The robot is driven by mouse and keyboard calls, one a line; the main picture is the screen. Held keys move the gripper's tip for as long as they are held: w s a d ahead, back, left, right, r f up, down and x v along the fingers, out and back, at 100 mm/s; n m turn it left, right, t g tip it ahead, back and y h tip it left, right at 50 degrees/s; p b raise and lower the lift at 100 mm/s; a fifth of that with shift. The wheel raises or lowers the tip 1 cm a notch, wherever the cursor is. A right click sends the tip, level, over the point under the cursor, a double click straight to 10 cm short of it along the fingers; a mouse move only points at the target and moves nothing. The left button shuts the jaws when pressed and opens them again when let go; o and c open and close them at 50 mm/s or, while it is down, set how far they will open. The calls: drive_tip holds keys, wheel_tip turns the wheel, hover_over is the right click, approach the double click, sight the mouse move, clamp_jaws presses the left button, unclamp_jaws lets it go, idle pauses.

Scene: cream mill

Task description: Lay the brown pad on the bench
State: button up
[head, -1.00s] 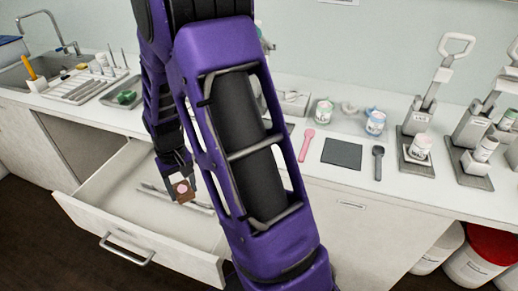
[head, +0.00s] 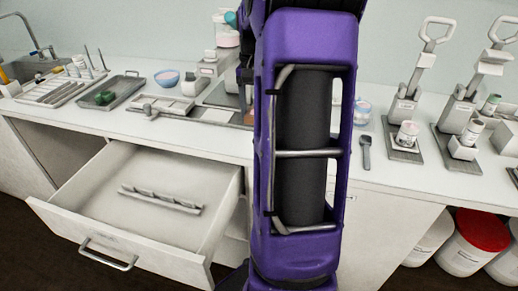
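A small brown patch (head: 241,119), which looks like part of the brown pad, shows at the front of the bench (head: 345,190) just left of my arm. Most of it is hidden behind my purple arm, so I cannot tell whether it lies on the bench or is held above it. My gripper is hidden behind the arm; only a dark sliver of the wrist shows at the arm's upper left.
A grey tray (head: 122,90), a bowl (head: 166,78) and a black spoon (head: 366,150) are on the bench. Lever presses (head: 405,105) stand at right.

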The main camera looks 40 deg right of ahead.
drive_tip(key=shift+s+d, duration=0.25)
drive_tip(key=shift+d, duration=0.05)
wheel_tip(320, 180, down, 10)
drive_tip(key=shift+d+r+b, duration=0.1)
drive_tip(key=shift+r+b, duration=0.15)
drive_tip(key=shift+b, duration=0.65)
drive_tip(key=shift+f, duration=0.15)
drive_tip(key=o, duration=1.3)
wheel_tip(320, 180, up, 12)
drive_tip(key=shift+r+p, duration=0.2)
drive_tip(key=shift+p, duration=0.85)
